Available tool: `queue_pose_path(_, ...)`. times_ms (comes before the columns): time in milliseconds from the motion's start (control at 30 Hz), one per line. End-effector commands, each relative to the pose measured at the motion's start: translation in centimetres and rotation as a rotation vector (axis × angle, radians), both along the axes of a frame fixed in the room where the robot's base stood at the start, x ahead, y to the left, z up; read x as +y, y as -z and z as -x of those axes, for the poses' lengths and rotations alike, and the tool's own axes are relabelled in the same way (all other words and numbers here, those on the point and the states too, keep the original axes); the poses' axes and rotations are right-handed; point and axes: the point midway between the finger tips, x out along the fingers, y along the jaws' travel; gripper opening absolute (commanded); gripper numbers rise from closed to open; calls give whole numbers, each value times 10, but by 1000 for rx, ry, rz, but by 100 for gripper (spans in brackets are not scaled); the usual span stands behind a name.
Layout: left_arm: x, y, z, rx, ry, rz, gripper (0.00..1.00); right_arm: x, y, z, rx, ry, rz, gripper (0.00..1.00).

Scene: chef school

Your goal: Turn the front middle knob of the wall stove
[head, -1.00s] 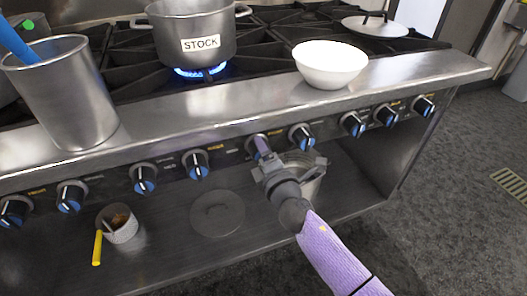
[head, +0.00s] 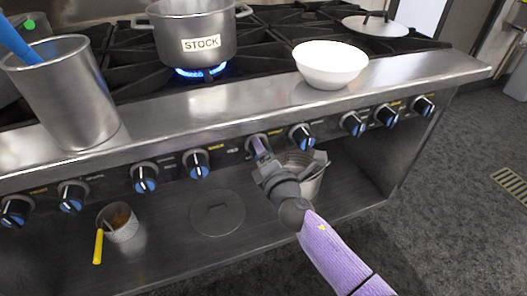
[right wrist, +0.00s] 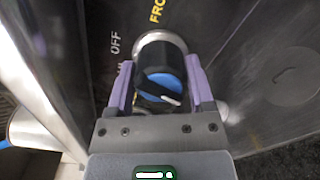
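The front middle knob (right wrist: 160,75) is black with a blue face and a white mark. It sits on the stove's front panel, between the two purple fingers of my right gripper (right wrist: 161,85) in the right wrist view. The fingers stand apart on either side of the knob, very close to it; I cannot tell whether they touch it. In the head view my right gripper (head: 261,148) reaches up to the panel and mostly hides this knob. The white mark lies nearly crosswise between the fingers. My left gripper is not in view.
Other knobs flank it closely, one to the left (head: 197,163) and one to the right (head: 302,136). The steel ledge (head: 230,112) juts out above. A stock pot (head: 195,30) stands over a lit blue flame. A white bowl (head: 331,64) sits on the ledge.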

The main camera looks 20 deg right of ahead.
Motion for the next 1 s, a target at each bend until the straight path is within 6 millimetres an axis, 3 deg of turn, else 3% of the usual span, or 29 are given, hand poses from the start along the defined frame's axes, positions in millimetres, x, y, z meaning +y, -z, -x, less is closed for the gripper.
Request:
queue_pose_path(33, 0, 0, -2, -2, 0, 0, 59, 0, 1, 0, 3, -1, -1, 78)
queue_pose_path(133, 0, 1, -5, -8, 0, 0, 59, 0, 1, 0, 3, -1, -1, 99)
queue_pose_path(433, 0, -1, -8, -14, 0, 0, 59, 0, 0, 6, 1, 0, -1, 100)
queue_pose_path(800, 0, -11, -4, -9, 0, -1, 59, -2, 1, 85, 4, -1, -3, 100)
queue_pose_path(1000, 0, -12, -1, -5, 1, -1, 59, -3, 1, 100, 3, -1, -1, 100)
